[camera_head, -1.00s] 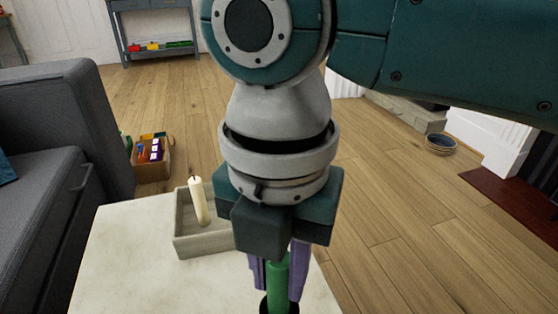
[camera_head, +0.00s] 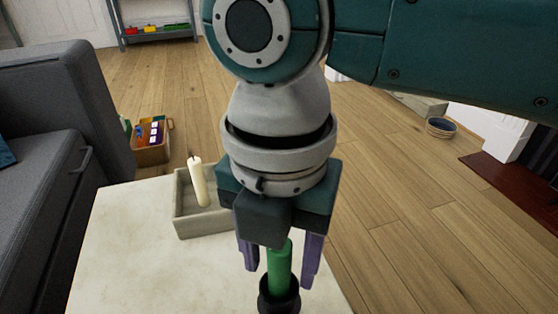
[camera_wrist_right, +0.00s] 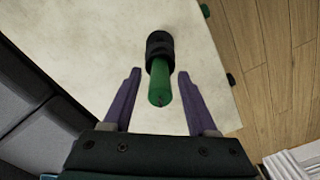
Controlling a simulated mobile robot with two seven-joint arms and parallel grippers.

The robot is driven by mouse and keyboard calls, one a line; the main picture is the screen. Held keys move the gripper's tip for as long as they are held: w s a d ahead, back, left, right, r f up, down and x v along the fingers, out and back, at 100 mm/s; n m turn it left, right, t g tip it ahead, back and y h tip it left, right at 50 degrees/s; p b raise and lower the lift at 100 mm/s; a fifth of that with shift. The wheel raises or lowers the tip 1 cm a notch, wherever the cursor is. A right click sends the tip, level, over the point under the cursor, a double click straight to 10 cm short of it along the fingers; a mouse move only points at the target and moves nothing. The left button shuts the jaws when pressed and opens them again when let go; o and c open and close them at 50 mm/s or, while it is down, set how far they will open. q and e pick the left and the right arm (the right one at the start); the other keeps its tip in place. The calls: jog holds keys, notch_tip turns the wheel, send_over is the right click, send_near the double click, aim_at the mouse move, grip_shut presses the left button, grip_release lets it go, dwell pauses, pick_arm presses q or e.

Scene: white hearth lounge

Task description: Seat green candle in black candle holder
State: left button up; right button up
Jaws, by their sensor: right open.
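The green candle (camera_head: 280,268) stands upright with its lower end inside the black candle holder (camera_head: 279,299) on the pale tabletop. In the right wrist view the candle (camera_wrist_right: 160,88) runs into the holder (camera_wrist_right: 159,47). My right gripper (camera_head: 279,277) is above the holder with its purple fingers apart, one on each side of the candle. In the right wrist view, gaps show between the candle and both fingers (camera_wrist_right: 158,76). The candle's top is partly hidden by the gripper body in the head view. My left gripper is not in view.
A grey tray (camera_head: 204,224) with a cream candle (camera_head: 199,182) leaning in it stands on the table (camera_head: 130,245), left of my gripper. A grey sofa (camera_head: 50,150) is at the left. The table's front left is clear.

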notch_tip(320, 180, up, 10)
jog(key=p, duration=0.4)
jog(key=shift+w+a, duration=0.15)
jog(key=s+a+f+m+y, duration=0.3)
jog(key=s+m+y, duration=0.3)
jog(key=m, duration=0.6)
jog(key=s+d+f+m+t+h, duration=0.1)
jog(key=s+d+f+m+h, duration=0.1)
jog(key=d+m, duration=0.7)
jog(key=s+d+f+m+t+h, duration=0.2)
jog(key=s+d+m, duration=0.3)
jog(key=d+m, duration=0.4)
jog(key=d+h, duration=0.1)
jog(key=d, duration=0.2)
jog(key=shift+s+d+t+h, duration=0.3)
jog(key=shift+s+d+h, duration=0.05)
jog(key=shift+s+h, duration=0.05)
jog(key=shift+f, duration=0.1)
